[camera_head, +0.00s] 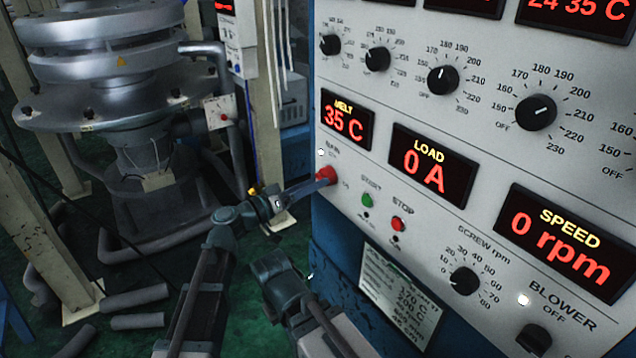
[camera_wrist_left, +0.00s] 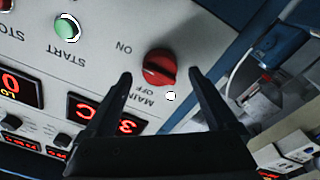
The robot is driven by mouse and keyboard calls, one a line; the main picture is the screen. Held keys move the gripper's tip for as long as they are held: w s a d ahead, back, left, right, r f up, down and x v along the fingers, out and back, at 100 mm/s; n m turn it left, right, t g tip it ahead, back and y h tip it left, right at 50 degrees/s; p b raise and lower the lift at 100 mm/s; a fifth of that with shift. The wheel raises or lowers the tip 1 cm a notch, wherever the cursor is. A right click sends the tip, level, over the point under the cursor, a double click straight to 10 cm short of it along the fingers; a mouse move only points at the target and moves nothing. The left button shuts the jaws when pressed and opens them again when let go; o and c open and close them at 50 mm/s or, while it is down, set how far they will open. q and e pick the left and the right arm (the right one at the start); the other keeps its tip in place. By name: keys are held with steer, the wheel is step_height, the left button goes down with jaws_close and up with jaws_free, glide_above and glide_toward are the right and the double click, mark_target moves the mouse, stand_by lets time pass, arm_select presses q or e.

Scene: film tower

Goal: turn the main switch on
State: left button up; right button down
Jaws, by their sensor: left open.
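The main switch is a red rotary knob (camera_head: 326,175) at the left edge of the control panel, under the MELT display. In the left wrist view the red knob (camera_wrist_left: 160,67) sits near the top centre, with ON printed to its left and OFF below it. I cannot tell surely which mark it points to. My left gripper (camera_head: 313,184) is at the knob in the head view. In the left wrist view its two dark fingers are apart, one on each side of the knob; contact is not clear.
The panel (camera_head: 470,215) carries a green START button (camera_head: 367,200), a red STOP button (camera_head: 398,224) and a screw speed knob (camera_head: 464,281) to the right. Displays read 35 C, 0 A and 0 rpm. A metal machine (camera_head: 110,75) and pipes stand at left.

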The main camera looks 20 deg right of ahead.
arm_select(q)
steer(key=v, duration=1.1)
steer(key=shift+b, duration=0.35)
steer(key=shift+a+f, duration=0.1)
steer(key=shift+a, duration=0.05)
steer(key=s+a+f+n+g+y, duration=0.15)
steer(key=s+f+y, duration=0.3)
steer(key=f, duration=0.55)
steer(key=s+a+f+n+g+y, duration=0.2)
steer(key=s+a+f+n+y, duration=0.15)
steer(key=a+f+y, duration=0.5)
steer(key=s+a+f+n+g+y, duration=0.2)
steer(key=s+a+f+y, duration=0.25)
steer(key=a, duration=0.75)
steer(key=s+d+m+g+y, duration=0.1)
steer(key=s+d+m, duration=0.2)
steer(key=s+d, duration=0.5)
step_height(320, 180, up, 17)
steer(key=w+d+p, duration=0.1)
steer(key=d+p, duration=0.1)
steer(key=p, duration=1.5)
steer(key=shift+w+p, duration=0.2)
steer(key=shift+p, duration=0.1)
